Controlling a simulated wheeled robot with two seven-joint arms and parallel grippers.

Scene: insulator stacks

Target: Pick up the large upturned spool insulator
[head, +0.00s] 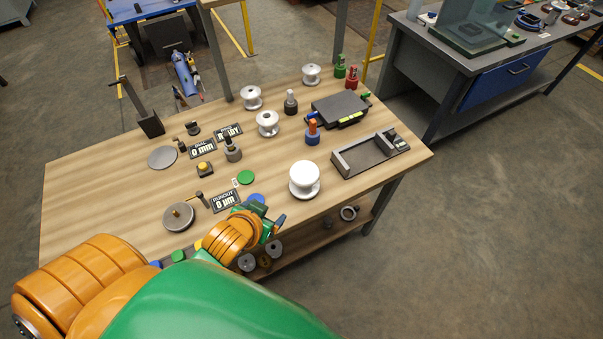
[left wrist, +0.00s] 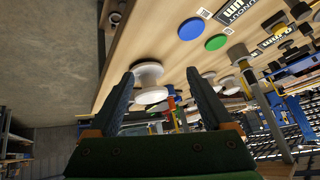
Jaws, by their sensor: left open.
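My right gripper is not in view.
Smaller white spools (head: 267,123) stand farther back. A grey open fixture (head: 370,154) lies right of the large spool. A blue disc (head: 256,199) and a green disc (head: 246,177) lie to its left. The table (head: 330,198) is bare close around the spool.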

